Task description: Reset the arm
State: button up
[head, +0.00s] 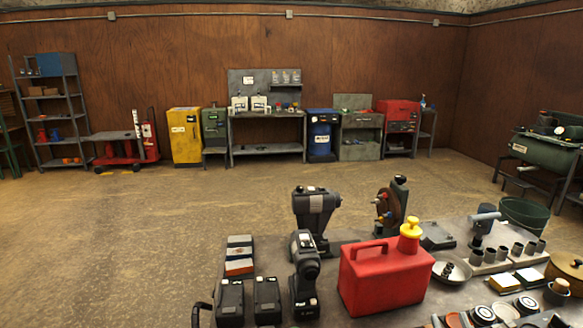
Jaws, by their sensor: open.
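My gripper is not in view, and I cannot make out any part of my arm in the head view. The jaws and anything between them are out of sight.
A grey workbench (345,235) fills the lower right, crowded with a red fuel can (385,275), two upright drills, dark batteries and small parts. A green bin (524,214) stands behind it. Open floor (130,225) lies left. Shelving, a yellow cabinet (184,135) and benches line the back wall.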

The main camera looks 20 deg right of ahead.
jog(key=s+a+f+n+g+y+b, duration=0.1)
jog(key=s+a+y, duration=0.3)
jog(key=s+a, duration=0.9)
jog(key=s+a+f+n+g+y+b, duration=0.1)
jog(key=s+a+f+n+y+b, duration=0.1)
jog(key=s+a, duration=1.1)
notch_tip(320, 180, down, 2)
jog(key=a+y+b, duration=0.1)
jog(key=a+y, duration=0.1)
jog(key=y, duration=0.1)
jog(key=shift+f+n, duration=0.2)
jog(key=shift+n, duration=0.1)
jog(key=shift+s, duration=0.1)
